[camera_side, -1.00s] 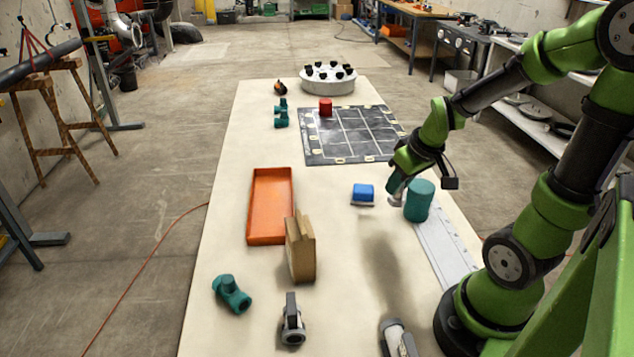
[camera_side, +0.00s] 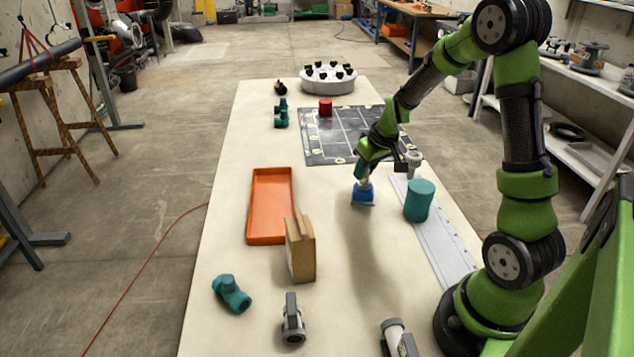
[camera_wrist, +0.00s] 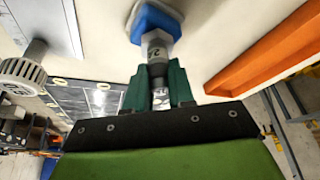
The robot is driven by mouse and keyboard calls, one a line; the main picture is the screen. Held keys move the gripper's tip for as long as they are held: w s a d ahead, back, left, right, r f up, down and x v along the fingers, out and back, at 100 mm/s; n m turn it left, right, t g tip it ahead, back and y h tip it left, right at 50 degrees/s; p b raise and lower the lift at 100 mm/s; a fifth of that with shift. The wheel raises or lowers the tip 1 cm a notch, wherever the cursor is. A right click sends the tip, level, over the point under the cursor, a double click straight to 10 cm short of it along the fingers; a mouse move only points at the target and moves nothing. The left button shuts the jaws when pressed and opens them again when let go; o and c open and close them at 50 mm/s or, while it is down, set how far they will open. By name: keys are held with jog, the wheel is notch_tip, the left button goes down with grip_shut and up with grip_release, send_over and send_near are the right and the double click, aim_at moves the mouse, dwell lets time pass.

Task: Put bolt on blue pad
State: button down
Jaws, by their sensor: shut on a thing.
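The blue pad (camera_side: 362,196) is a small blue block with a pale base, on the table right of the orange tray. In the wrist view the blue pad (camera_wrist: 156,20) is at the top. My gripper (camera_side: 363,172) is right above the pad, pointing down. In the wrist view its teal fingers (camera_wrist: 157,82) are shut on the bolt (camera_wrist: 156,52), a grey and silver piece marked "2". The bolt's end overlaps the pad in that view. I cannot tell whether it touches. The fingers partly hide the bolt.
A teal cylinder (camera_side: 419,200) stands close at the right, with a grey ribbed fitting (camera_side: 413,165) behind it. The orange tray (camera_side: 254,205) and a wooden block (camera_side: 301,250) are to the left. A dark grid mat (camera_side: 330,150) lies behind.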

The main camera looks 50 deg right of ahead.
jog(key=shift+f, duration=0.15)
jog(key=c, duration=1)
grip_release()
jog(key=shift+o, duration=0.2)
jog(key=shift+r, duration=0.35)
jog(key=v, duration=1.1)
jog(key=s+a+r+t+y, duration=0.1)
jog(key=s+a+r, duration=0.1)
jog(key=a, duration=0.5)
jog(key=s+a+r+t+y, duration=0.1)
jog(key=s+a+r, duration=0.1)
jog(key=s+a, duration=0.3)
jog(key=s+a+r+m+t+y, duration=0.1)
jog(key=s+a, duration=0.3)
jog(key=a, duration=0.6)
jog(key=shift+r, duration=0.85)
